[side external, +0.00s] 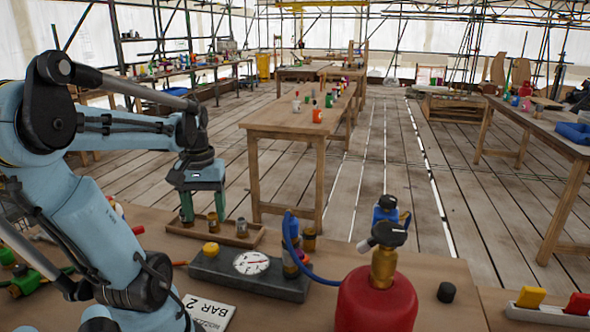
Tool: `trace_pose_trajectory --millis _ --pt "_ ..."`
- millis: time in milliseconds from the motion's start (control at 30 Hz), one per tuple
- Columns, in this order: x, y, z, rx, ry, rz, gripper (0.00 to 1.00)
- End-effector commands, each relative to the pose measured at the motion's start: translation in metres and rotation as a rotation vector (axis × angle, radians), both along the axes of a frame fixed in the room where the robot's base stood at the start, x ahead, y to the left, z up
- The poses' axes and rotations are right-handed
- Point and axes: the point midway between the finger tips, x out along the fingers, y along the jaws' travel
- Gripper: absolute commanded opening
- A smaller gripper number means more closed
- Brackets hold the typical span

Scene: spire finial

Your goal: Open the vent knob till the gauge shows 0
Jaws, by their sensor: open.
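My gripper (203,214) is open, with its green fingers pointing down over a shallow wooden tray (248,241). A brass fitting shows near the fingers; I cannot tell whether it is between them. The round white gauge (250,263) lies face up on a dark grey block (291,291); its dial is too small to read. A yellow knob (211,250) sits on the block's left end, below and apart from my fingers. I cannot tell for sure if it is the vent knob. A blue hose (301,264) runs from a fitting on the block towards a red cylinder (376,302) with a black-topped brass valve (384,264).
A card marked "BAR 2" (207,313) lies in front of the block. Small fittings stand in and beside the tray. Bare bench shows right of the red cylinder.

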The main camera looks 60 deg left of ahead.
Motion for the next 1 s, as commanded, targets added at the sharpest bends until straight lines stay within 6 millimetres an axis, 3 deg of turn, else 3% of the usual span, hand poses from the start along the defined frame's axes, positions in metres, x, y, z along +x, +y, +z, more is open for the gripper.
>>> trace_pose_trajectory --millis 200,400,800,1000 --pt "0.0 0.0 0.025 0.0 0.0 0.0 0.63" --pt "0.0 0.0 0.035 0.0 0.0 0.0 0.63" --pt "0.0 0.0 0.035 0.0 0.0 0.0 0.63" --pt "0.0 0.0 0.023 0.0 0.0 0.0 0.63"
